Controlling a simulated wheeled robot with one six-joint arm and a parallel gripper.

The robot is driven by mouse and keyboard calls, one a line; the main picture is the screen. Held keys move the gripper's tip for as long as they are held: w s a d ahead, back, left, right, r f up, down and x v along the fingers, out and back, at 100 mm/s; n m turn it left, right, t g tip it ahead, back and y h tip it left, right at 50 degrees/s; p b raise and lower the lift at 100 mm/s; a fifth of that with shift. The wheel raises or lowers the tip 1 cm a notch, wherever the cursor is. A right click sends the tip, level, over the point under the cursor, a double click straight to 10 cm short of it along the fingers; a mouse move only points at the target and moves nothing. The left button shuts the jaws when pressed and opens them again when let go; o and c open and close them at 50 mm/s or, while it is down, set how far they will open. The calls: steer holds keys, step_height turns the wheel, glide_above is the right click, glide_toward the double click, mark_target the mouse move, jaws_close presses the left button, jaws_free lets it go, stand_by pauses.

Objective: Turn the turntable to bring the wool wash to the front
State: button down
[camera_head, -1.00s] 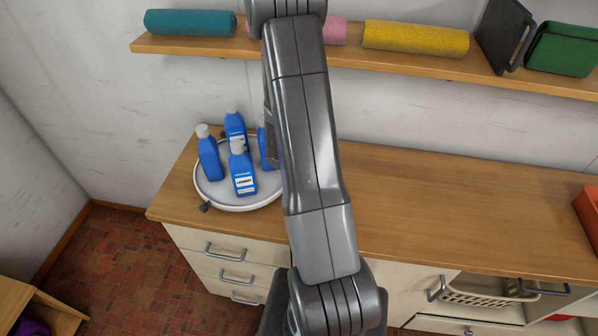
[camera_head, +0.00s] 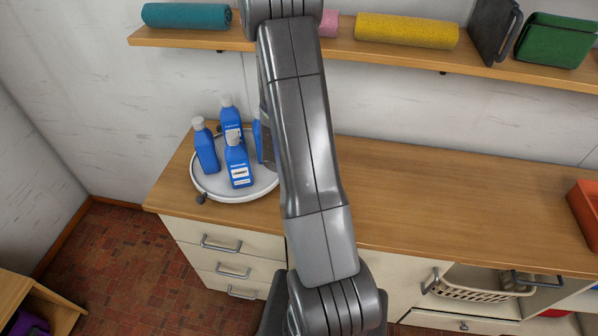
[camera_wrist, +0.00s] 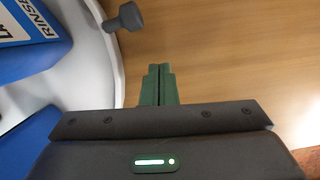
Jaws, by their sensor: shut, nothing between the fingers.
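The turntable (camera_head: 262,191) is a round white tray at the left end of the counter, carrying several blue bottles with pale caps. One blue bottle (camera_head: 238,165) stands at the front with a white label; its text is too small to tell, so I cannot tell which is the wool wash. A dark knob (camera_head: 201,198) sits on the front-left rim. In the wrist view, my gripper (camera_wrist: 159,70) is shut and empty, just outside the white rim, close to and apart from a dark knob (camera_wrist: 127,17). A bottle labelled "RINSE" (camera_wrist: 30,28) shows there. My arm hides part of the turntable.
The wooden counter (camera_head: 440,210) is clear to the right, up to an orange bin (camera_head: 585,210). A shelf (camera_head: 350,52) above holds rolled towels and a green bag (camera_head: 553,40). Drawers (camera_head: 225,255) are below the turntable.

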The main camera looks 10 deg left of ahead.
steer(key=d+p+v, duration=0.1)
steer(key=p+v, duration=0.4)
steer(key=v, duration=0.5)
steer(key=shift+p, duration=0.3)
steer(key=shift+s+d, duration=0.1)
